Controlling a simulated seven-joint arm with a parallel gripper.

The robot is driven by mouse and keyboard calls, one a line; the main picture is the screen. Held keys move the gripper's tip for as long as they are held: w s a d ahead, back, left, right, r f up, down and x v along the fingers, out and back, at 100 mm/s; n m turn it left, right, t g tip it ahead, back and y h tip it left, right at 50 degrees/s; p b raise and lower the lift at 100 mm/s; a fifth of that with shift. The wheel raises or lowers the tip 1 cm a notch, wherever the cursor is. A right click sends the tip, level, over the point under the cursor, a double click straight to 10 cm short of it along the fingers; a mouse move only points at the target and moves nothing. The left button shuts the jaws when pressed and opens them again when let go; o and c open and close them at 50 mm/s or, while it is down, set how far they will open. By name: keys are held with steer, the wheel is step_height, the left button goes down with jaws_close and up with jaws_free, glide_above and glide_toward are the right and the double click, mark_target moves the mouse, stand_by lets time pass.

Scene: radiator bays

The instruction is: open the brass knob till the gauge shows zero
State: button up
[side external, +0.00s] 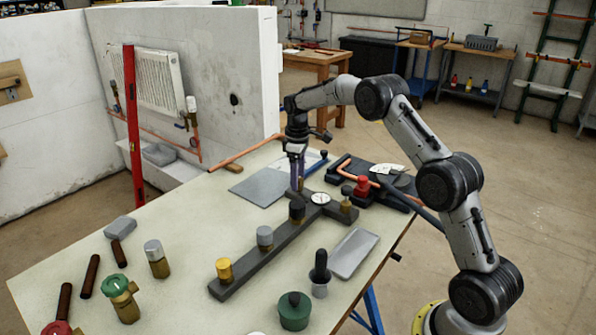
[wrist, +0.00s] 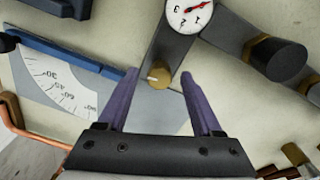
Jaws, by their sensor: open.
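The brass knob (wrist: 158,77) sits at the end of a dark grey bar, with a small pale mark on its top. In the side view it (side external: 301,184) is partly hidden behind my gripper. My gripper (wrist: 159,74) has purple fingers, open, one on each side of the knob, with gaps on both sides. In the side view my gripper (side external: 297,187) points down over the far end of the bar assembly. The round white gauge (wrist: 190,12) with a red needle is cut off by the top edge; its exact reading is unclear. It also shows in the side view (side external: 320,198).
Along the dark bar (side external: 250,264) stand a black knob (side external: 297,211), a grey knob (side external: 265,237) and a yellow knob (side external: 224,269). A red knob (side external: 361,186) and copper pipe lie to the right of my gripper. A grey plate (side external: 259,191) lies to the left.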

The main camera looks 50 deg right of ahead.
step_height(320, 180, up, 14)
steer(key=shift+a, duration=0.2)
steer(key=shift+f, duration=0.1)
stand_by(0.4)
